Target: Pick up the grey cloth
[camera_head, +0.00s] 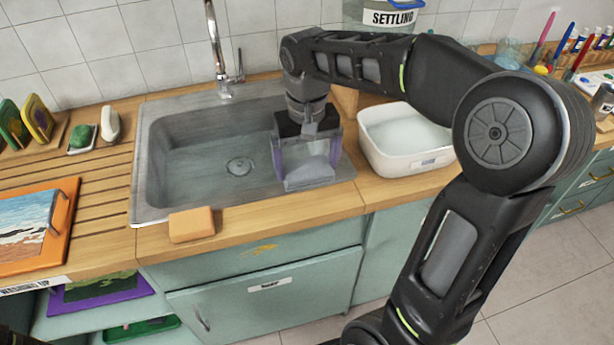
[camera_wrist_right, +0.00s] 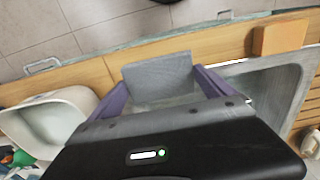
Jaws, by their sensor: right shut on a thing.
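The grey cloth (camera_head: 309,179) is between the purple fingers of my right gripper (camera_head: 306,165), at the right edge of the sink (camera_head: 170,125). The gripper points down and is shut on the cloth, with the fingers at the cloth's two sides. In the right wrist view the cloth (camera_wrist_right: 160,79) spans the gap between the fingers (camera_wrist_right: 160,88). Whether its lower edge touches the sink rim or counter is unclear. My left gripper is not in view.
A white basin (camera_head: 375,155) stands on the counter just right of the gripper. An orange sponge-like block (camera_head: 192,225) lies at the sink's front edge. The tap (camera_head: 217,50) rises behind the sink. A large clear container labelled SETTLING (camera_head: 390,17) stands behind my right arm.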

